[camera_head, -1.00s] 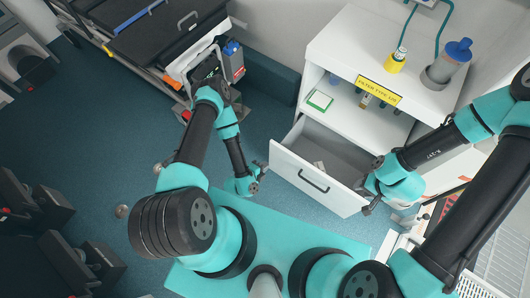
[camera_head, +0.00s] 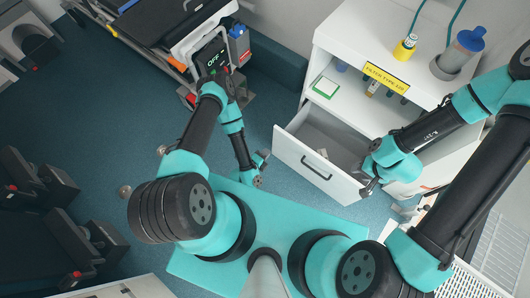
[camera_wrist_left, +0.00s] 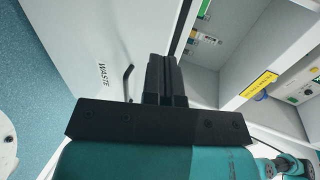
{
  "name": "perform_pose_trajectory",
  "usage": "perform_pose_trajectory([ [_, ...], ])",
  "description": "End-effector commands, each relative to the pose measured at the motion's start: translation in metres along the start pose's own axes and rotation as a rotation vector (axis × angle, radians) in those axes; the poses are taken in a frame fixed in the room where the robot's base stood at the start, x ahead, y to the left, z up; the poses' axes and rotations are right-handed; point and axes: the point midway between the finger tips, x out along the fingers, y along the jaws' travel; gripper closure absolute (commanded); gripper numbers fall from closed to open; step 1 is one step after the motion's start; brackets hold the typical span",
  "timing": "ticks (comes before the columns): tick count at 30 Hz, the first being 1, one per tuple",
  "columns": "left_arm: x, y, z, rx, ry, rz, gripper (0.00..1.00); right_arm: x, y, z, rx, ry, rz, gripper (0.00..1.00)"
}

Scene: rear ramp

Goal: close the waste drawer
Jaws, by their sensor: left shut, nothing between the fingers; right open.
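The white waste drawer (camera_head: 296,155) stands pulled out from the lower part of the white cabinet in the head view, its inside partly visible. Its front has a dark bar handle (camera_head: 316,166). In the left wrist view the drawer front (camera_wrist_left: 75,40) shows the word WASTE and the handle (camera_wrist_left: 128,80). My left gripper (camera_head: 263,160) is shut and empty, just left of the drawer front; its fingers (camera_wrist_left: 163,75) show beside the handle in the wrist view. Contact cannot be told. My right gripper (camera_head: 368,188) is open near the drawer's right front corner.
The cabinet (camera_head: 365,40) has an open shelf with a green-edged card (camera_head: 325,87) and small bottles. A yellow bottle (camera_head: 404,47) and a blue-capped container (camera_head: 462,52) stand on top. A treadmill-like machine (camera_head: 180,20) is at upper left. Blue floor (camera_head: 110,130) is free at left.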

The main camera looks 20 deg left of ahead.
Motion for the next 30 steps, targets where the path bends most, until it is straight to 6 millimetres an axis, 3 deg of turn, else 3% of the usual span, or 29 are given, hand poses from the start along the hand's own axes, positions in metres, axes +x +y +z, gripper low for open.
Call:
perform_pose_trajectory([
  [18,0.099,-0.008,-0.001,0.002,0.002,-0.002,1.0,0.0,0.0,0.0,0.0,0.0,0.0,0.57],
  [24,0.113,-0.012,0.0,0.0,0.0,0.0,1.0,0.0,0.0,0.0,0.0,0.0,0.0,0.57],
  [30,0.114,-0.012,0.0,0.0,0.0,0.001,1.0,0.0,0.0,0.0,0.0,0.0,0.0,0.57],
])
